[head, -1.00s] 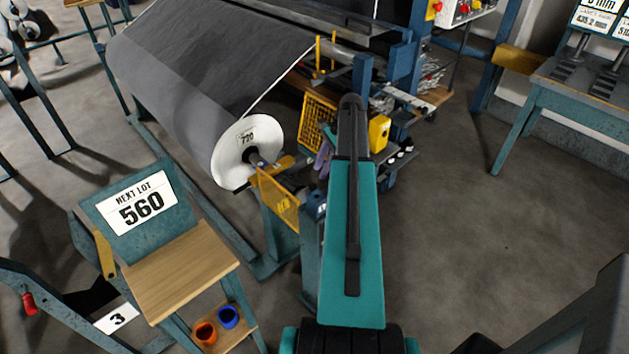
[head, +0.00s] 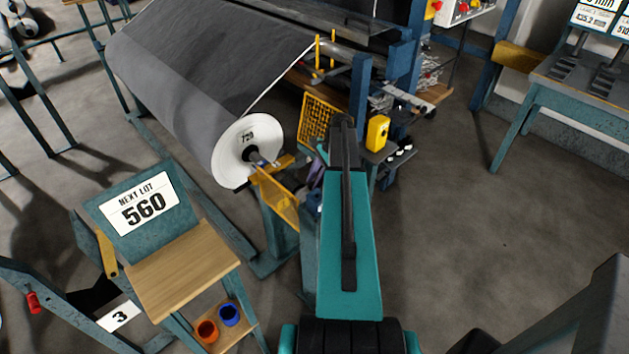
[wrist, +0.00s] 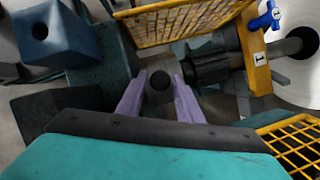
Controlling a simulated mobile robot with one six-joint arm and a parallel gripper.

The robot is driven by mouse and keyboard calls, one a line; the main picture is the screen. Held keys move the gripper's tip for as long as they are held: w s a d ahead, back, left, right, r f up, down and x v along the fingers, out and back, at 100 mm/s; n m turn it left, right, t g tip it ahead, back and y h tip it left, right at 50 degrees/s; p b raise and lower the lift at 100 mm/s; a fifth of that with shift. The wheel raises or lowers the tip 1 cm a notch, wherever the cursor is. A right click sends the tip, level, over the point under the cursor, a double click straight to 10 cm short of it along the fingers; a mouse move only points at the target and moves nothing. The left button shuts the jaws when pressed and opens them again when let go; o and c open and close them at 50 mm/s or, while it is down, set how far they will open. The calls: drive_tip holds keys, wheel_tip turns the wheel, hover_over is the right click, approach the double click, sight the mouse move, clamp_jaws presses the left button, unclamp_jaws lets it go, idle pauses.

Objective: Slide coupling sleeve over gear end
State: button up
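In the wrist view my gripper (wrist: 160,80) has its two purple fingers apart. A dark round knob-like end (wrist: 160,84) shows between them, with small gaps seen at both sides; I cannot tell its depth. Just right of the fingers is a dark ribbed coupling part (wrist: 208,68) on the shaft (wrist: 285,48) of the roll. I cannot tell the sleeve from the gear end there. In the head view my gripper (head: 315,172) is mostly hidden behind my teal arm, close to the shaft end (head: 253,156) of the grey roll (head: 215,70).
A yellow bracket (wrist: 254,55) marked 1 and a blue handle (wrist: 265,19) stand by the shaft. Yellow mesh guards (wrist: 180,22) lie above and at lower right (wrist: 297,145). A blue block (wrist: 48,35) is at upper left. Open floor (head: 450,230) lies right of my arm.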

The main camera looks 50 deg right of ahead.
clamp_jaws()
drive_tip(key=w, duration=0.7)
drive_tip(key=shift+w+d, duration=0.15)
drive_tip(key=shift+d, duration=0.1)
drive_tip(key=shift+r, duration=0.1)
unclamp_jaws()
drive_tip(key=shift+w, duration=0.1)
drive_tip(key=b+v, duration=0.2)
drive_tip(key=v, duration=1.1)
drive_tip(key=shift+s+r+b, duration=0.25)
drive_tip(key=shift+r+b, duration=0.1)
drive_tip(key=shift+b, duration=0.05)
